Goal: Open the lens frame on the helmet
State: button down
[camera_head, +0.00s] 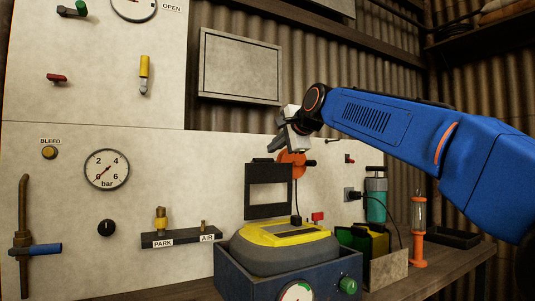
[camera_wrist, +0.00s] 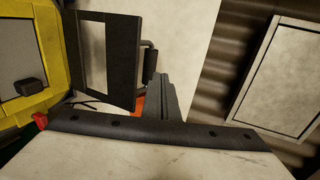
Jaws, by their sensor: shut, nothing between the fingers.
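The helmet (camera_head: 285,237), yellow on top with a grey lower part, sits on a dark blue box. Its black lens frame (camera_head: 268,211) stands upright at the helmet's back edge, swung up off the yellow top, with its rectangular opening facing forward. In the wrist view the frame (camera_wrist: 124,60) stands out from the yellow helmet (camera_wrist: 53,45) at left. My gripper (camera_head: 276,146) is above and just behind the frame's top edge, shut and empty. In the wrist view its fingers (camera_wrist: 166,88) are right of the frame, close to a small handle on it; contact cannot be told.
The blue box (camera_head: 255,281) has a gauge and a green knob. A pale wall panel (camera_head: 110,230) carries a pressure gauge (camera_head: 107,169) and a PARK/AIR shelf (camera_head: 180,239). An orange disc (camera_head: 291,158) is near my gripper. A teal canister (camera_head: 376,200) and an orange-based lamp (camera_head: 419,220) stand right.

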jog(key=w+r+v, duration=0.1)
jog(key=r+v, duration=0.1)
jog(key=v, duration=0.7)
jog(key=s+d+f+n+g+h, duration=0.1)
jog(key=s+d+f+n+h, duration=0.1)
jog(key=s+d+f, duration=0.55)
jog(key=s+d+f+n+g+h, duration=0.15)
jog(key=d+f, duration=0.25)
jog(key=f, duration=0.6)
jog(key=s+d+f+n+h, duration=0.1)
jog(key=s+d+f+n, duration=0.1)
jog(key=s+d+f, duration=0.55)
jog(key=s+d+f+n+g+h, duration=0.1)
jog(key=s+d+f+n, duration=0.1)
jog(key=s+f, duration=0.5)
jog(key=s+d+f+n+g+h, duration=0.1)
jog(key=s+d+f, duration=0.4)
jog(key=f, duration=1.1)
jog(key=s+d+f+n+g+h, duration=0.1)
jog(key=s+d+f+n+g, duration=0.1)
jog(key=s+f, duration=0.8)
jog(key=shift+d+f+n, duration=0.35)
jog(key=shift+d+f, duration=0.35)
jog(key=shift+d, duration=0.1)
jog(key=shift+g+h, duration=0.25)
